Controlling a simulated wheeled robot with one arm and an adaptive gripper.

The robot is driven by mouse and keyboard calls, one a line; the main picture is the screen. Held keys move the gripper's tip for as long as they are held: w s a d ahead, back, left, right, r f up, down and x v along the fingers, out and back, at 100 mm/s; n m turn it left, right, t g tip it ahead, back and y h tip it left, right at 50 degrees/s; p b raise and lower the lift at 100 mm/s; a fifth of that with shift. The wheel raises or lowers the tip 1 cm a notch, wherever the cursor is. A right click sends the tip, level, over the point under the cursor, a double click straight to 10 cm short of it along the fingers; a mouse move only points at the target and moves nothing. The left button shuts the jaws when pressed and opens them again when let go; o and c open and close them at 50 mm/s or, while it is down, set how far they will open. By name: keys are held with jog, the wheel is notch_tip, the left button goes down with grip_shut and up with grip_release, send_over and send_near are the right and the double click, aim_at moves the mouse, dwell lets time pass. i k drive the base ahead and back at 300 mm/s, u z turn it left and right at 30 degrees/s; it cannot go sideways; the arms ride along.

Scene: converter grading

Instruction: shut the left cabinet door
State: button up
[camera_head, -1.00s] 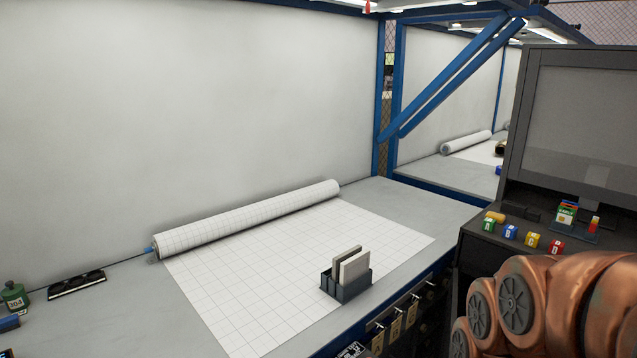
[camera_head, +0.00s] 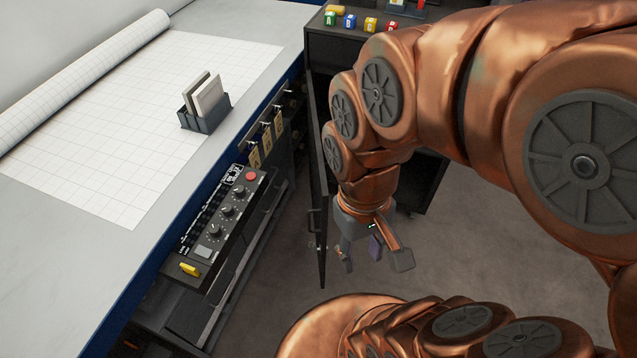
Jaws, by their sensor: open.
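The left cabinet door (camera_head: 317,185) is a dark, narrow panel seen almost edge-on in the head view. It stands open, swung out from the left side of the dark cabinet (camera_head: 322,48) toward the viewer. A bar handle (camera_head: 312,222) shows on its left face, near its free end. My gripper (camera_head: 376,258) points down just right of the door's free end, with its fingers spread and nothing visibly held. Contact between a finger and the door cannot be told. My arm hides much of the cabinet's front and inside.
Left of the door is a workbench (camera_head: 255,55) with a gridded sheet and a card holder (camera_head: 205,110). A control panel (camera_head: 218,215) with knobs and a red button sits along its front. Several coloured blocks stand on the cabinet top. Grey floor (camera_head: 480,240) is open at right.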

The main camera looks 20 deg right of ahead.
aim_at(320, 173)
jog(key=z, duration=2.25)
jog(key=k, duration=1.2)
jog(key=u, duration=1.25)
jog(key=i, duration=0.5)
jog(key=u, duration=1.3)
jog(key=k, duration=0.3)
jog(key=u, duration=0.55)
